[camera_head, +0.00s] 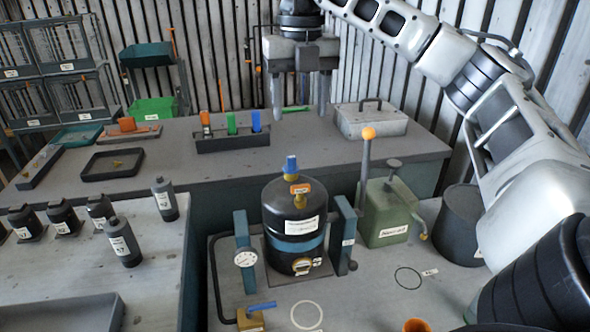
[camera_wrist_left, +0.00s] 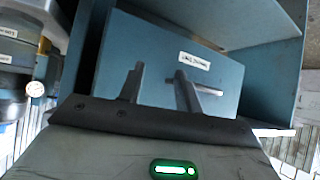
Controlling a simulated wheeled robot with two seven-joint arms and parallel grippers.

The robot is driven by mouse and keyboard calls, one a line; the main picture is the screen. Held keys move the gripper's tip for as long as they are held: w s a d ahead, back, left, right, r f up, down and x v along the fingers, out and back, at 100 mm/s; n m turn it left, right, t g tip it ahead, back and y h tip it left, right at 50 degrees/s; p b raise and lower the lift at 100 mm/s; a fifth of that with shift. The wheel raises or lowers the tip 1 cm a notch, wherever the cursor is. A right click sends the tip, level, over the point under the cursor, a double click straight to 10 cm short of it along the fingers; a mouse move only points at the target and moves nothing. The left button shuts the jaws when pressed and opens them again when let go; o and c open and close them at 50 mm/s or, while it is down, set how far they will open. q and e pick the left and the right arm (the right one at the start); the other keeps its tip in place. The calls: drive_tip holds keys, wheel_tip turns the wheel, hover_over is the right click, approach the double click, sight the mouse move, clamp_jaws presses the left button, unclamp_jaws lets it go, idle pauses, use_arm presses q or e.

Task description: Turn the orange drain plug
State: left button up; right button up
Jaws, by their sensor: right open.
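The black tank (camera_head: 294,228) with a blue band stands upright on the bench, with a blue-topped valve and an orange tag above it. A small yellow-orange fitting (camera_head: 301,266) sits low on its front; I cannot tell if this is the drain plug. An orange round piece (camera_head: 416,325) is cut off at the bottom edge. My right gripper (camera_head: 300,114) is open and empty, fingers pointing down, above the back bench and well behind the tank. My left gripper (camera_wrist_left: 157,80) shows only in the left wrist view, fingers apart and empty, before a blue-grey labelled panel (camera_wrist_left: 185,65).
Blue posts (camera_head: 245,250) flank the tank, the left one with a gauge. A green box (camera_head: 389,212) with an orange-knobbed lever stands to its right. Several dark bottles (camera_head: 122,243) stand at left. A tray with coloured handles (camera_head: 232,143) lies near my right gripper.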

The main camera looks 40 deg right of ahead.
sight(300, 185)
wheel_tip(300, 185, down, 16)
drive_tip(key=shift+d+r+b, duration=0.1)
drive_tip(key=shift+r+b, duration=0.05)
drive_tip(key=shift+b, duration=0.3)
idle(0.4)
drive_tip(key=c, duration=1)
